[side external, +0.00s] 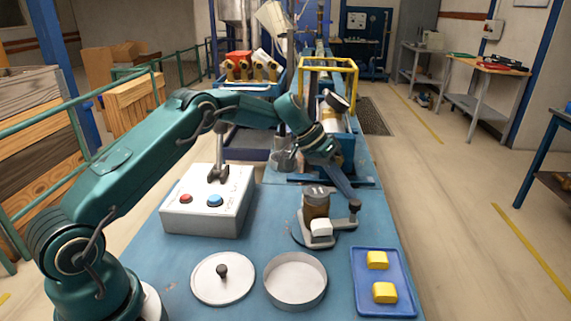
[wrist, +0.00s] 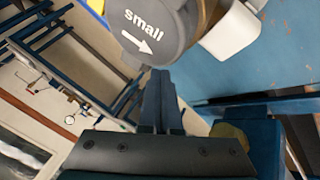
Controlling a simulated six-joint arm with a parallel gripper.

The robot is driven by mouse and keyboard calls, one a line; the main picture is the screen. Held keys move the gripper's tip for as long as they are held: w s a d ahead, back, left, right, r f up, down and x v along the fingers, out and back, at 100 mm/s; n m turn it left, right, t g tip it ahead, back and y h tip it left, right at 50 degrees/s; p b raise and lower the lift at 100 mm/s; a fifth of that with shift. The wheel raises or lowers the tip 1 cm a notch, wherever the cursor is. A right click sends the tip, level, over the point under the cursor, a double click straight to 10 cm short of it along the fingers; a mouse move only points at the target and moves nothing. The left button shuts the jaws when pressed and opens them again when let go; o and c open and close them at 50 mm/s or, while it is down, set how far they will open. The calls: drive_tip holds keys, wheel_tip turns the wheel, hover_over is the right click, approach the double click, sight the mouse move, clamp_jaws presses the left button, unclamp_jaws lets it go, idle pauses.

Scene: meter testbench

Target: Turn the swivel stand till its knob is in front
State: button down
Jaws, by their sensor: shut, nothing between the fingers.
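The swivel stand (side external: 318,233) is on the blue bench, a light base carrying a brown cylinder (side external: 316,206) with a grey cap. A white block (side external: 321,228) is on its near side. A dark knob (side external: 354,205) stands at the end of an arm on the stand's right side. My gripper (side external: 349,191) is shut and empty, its fingers pointing down just behind the knob; I cannot tell whether they touch. In the wrist view, my shut fingers (wrist: 160,80) are beside the grey cap (wrist: 150,28), marked "small" with an arrow. The white block (wrist: 233,30) also shows there.
A white control box (side external: 207,205) with red and blue buttons stands left. In front are a round lid (side external: 222,290), a round pan (side external: 296,282) and a blue tray (side external: 367,304) holding two yellow blocks. A yellow frame (side external: 328,63) stands behind.

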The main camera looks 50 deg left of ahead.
drive_tip(key=shift+s+d, duration=0.1)
drive_tip(key=shift+d, duration=0.35)
drive_tip(key=shift+s+d, duration=0.1)
drive_tip(key=shift+d, duration=0.25)
idle(0.5)
